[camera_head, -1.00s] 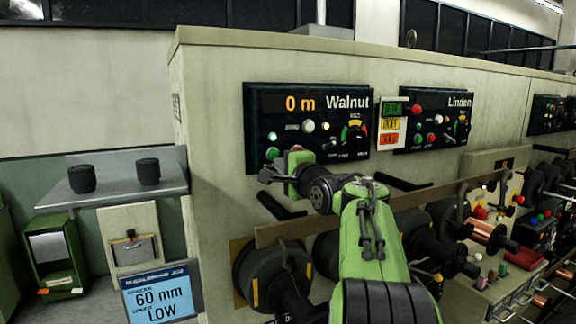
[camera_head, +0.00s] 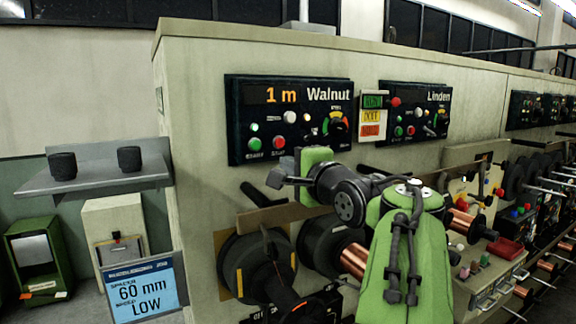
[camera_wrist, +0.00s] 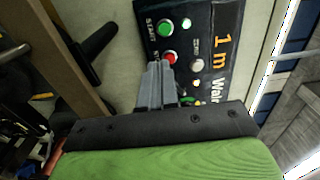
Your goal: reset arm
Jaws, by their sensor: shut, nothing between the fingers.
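My green arm reaches up from the bottom right of the head view. My gripper (camera_head: 273,181) is shut and empty, just below the Walnut control panel (camera_head: 240,120). The panel reads "1 m" and has a green start button (camera_head: 254,144) and a red stop button (camera_head: 279,142), both uncovered. In the wrist view my gripper (camera_wrist: 156,72) shows as closed grey fingers in front of the panel, close to the red button (camera_wrist: 169,57). Whether the fingertips touch the panel cannot be told.
The Linden panel (camera_head: 390,97) is to the right, with a small card of coloured labels (camera_head: 372,116) between the panels. Dark spools (camera_head: 250,265) and a wooden bar (camera_head: 275,217) are below my gripper. A grey shelf (camera_head: 95,182) with two dark cylinders stands left.

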